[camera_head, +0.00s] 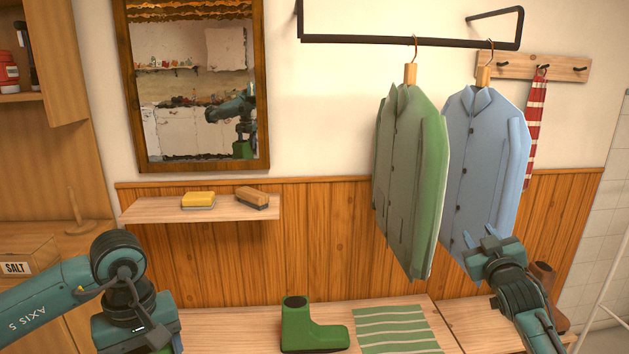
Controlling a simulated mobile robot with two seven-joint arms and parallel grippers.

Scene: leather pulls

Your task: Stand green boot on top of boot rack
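The green boot (310,330) stands upright on the wooden bench at the bottom centre, toe to the right, with nothing holding it. No piece is clearly recognisable as the boot rack; a separate wooden top (482,318) adjoins the bench at the right, partly behind my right arm. My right gripper (488,243) is raised in front of the blue jacket's lower edge, well right of the boot. Its finger gap is not clear, and I see nothing held in it. My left arm's wrist is at the lower left, left of the boot; its fingertips are outside the view.
A green striped mat (394,331) lies just right of the boot. A brown boot (542,275) shows behind my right arm. A green jacket (410,180) and a blue jacket (483,165) hang from the black rail (400,41). A wall shelf (160,210) holds a yellow sponge and a brush.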

